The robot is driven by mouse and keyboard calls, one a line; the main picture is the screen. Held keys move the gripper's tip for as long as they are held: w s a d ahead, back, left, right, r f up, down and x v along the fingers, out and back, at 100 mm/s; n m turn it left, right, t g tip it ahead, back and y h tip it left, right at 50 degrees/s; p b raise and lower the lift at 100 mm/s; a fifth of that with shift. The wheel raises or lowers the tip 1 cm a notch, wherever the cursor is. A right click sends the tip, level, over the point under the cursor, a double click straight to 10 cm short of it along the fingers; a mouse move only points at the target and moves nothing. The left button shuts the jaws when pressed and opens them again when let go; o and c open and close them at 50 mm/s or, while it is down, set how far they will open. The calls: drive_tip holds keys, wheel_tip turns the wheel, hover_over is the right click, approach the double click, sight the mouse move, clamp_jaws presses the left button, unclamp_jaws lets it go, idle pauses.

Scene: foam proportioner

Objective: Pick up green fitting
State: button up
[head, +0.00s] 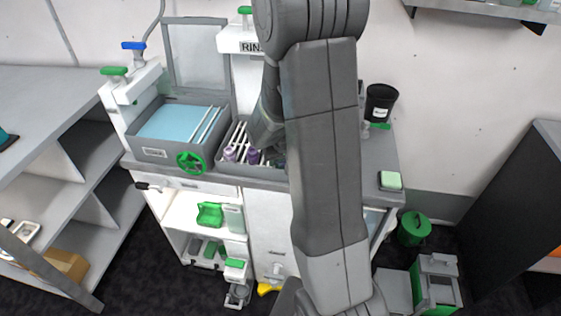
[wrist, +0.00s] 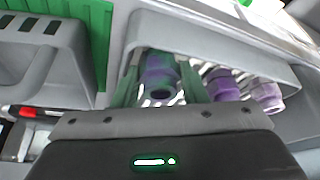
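A fitting with mixed green, blue and purple tones (wrist: 160,80) stands in the grey slatted tray (wrist: 225,45) in the wrist view. My gripper (wrist: 160,72) has its two green-tinted fingers on either side of this fitting, with a small gap showing at the right finger; contact is not visible. Two purple fittings (wrist: 222,86) stand to the right in the same tray. In the head view my gripper (head: 262,140) reaches down into the tray (head: 225,170), and my arm hides much of it. Purple fittings (head: 229,153) show at its left.
A black cup (head: 381,101) and a pale green sponge (head: 390,180) are on the right counter. The tray's walls stand close around my gripper.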

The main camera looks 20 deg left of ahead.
drive_tip(key=shift+c, duration=0.5)
drive_tip(key=c, duration=0.5)
drive_tip(key=shift+r, duration=0.1)
